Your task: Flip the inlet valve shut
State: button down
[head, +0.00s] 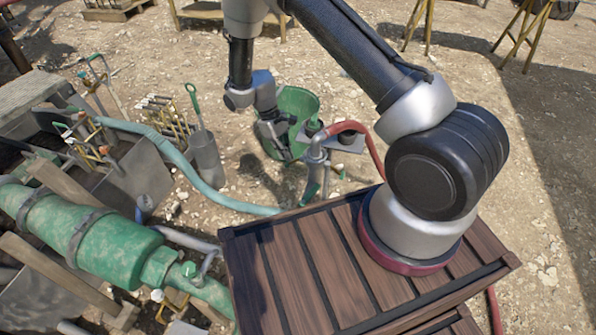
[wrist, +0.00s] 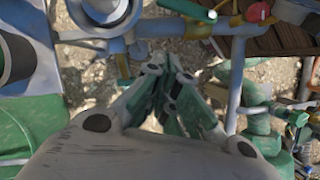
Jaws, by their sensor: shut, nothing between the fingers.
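My gripper (head: 281,145) hangs low beside the standing grey pipe (head: 316,168) and in front of the green bucket (head: 302,103). In the wrist view its fingers (wrist: 168,66) are together and empty, just below a blue-grey horizontal pipe (wrist: 165,27). A green lever-like handle (wrist: 187,9) lies above that pipe, clear of the fingertips in the picture. In the head view a small green part (head: 313,126) shows near the top of the standing pipe. I cannot tell for sure which part is the inlet valve, or its lever's position.
A red hose (head: 360,130) leaves the standing pipe's top. A green tank (head: 90,235) and a bin of tools (head: 130,165) stand at left. Open gravel lies beyond the bucket.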

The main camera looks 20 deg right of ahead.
jog(key=s+d+f, duration=0.4)
jog(key=s+f, duration=0.2)
jog(key=f, duration=0.3)
jog(key=shift+s, duration=0.2)
jog(key=shift+d, duration=0.2)
jog(key=shift+s+d, duration=0.2)
jog(key=shift+d, duration=0.2)
jog(key=v, duration=1.2)
